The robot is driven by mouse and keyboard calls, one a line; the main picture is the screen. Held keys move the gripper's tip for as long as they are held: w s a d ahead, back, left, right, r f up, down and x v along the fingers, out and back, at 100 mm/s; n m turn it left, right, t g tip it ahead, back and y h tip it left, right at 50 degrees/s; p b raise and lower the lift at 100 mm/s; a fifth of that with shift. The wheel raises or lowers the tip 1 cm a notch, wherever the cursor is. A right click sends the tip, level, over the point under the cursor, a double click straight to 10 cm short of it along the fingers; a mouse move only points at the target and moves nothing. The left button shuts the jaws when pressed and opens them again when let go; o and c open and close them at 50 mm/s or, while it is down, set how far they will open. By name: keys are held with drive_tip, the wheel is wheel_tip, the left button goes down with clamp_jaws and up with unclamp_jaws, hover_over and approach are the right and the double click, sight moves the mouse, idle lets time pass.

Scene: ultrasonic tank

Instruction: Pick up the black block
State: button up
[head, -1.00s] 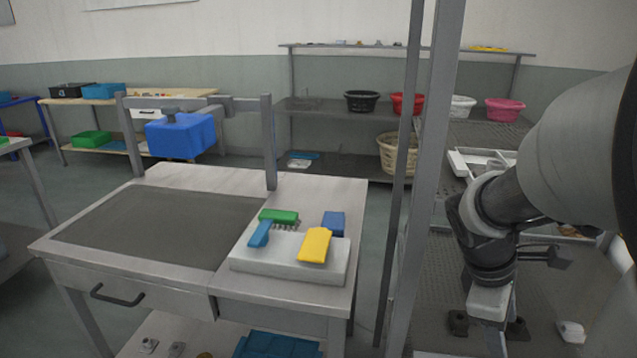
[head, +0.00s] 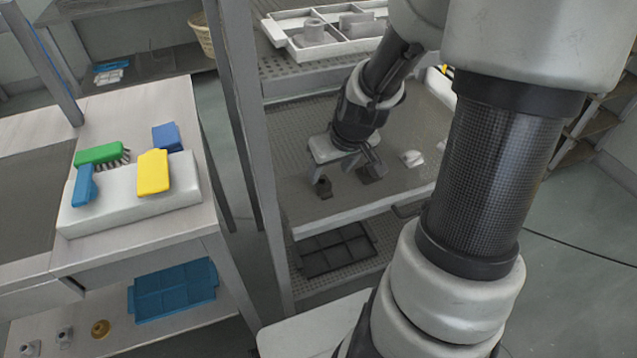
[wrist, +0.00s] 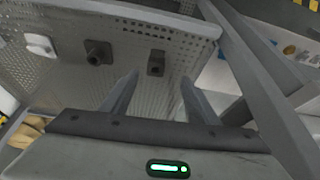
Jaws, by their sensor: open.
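Two small dark blocks lie on the perforated shelf. One dark block (head: 322,186) shows in the head view and appears in the wrist view (wrist: 156,63) just beyond the gap between my fingertips. The other dark block (head: 369,175), with a round hole, shows in the wrist view (wrist: 97,53) to the left of my fingers. I cannot tell for certain which is the black block. My gripper (wrist: 159,80) is open and empty, pointing down over the shelf; in the head view its fingers (head: 352,168) are partly hidden by its own body.
A white piece (head: 412,158) lies on the same shelf. A white divided tray (head: 290,42) with grey parts is on the shelf above, and a dark divided tray (head: 337,250) below. A grey upright post (head: 238,110) stands left of the arm. The table at left holds brushes on a white block.

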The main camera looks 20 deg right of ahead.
sight(324, 185)
drive_tip(key=b+x, duration=0.1)
drive_tip(key=x, duration=0.4)
drive_tip(key=shift+f+b, duration=0.1)
drive_tip(key=shift+b, duration=0.2)
drive_tip(key=shift+w+d+b+x, duration=0.15)
drive_tip(key=shift+b+x, duration=0.4)
drive_tip(key=shift+x, duration=0.8)
drive_tip(key=shift+w+d+b+x, duration=0.1)
drive_tip(key=shift+d+b+x, duration=0.3)
drive_tip(key=shift+x, duration=0.9)
drive_tip(key=shift+a, duration=0.15)
drive_tip(key=shift+c, duration=0.5)
drive_tip(key=c, duration=1.1)
drive_tip(key=shift+c, duration=0.2)
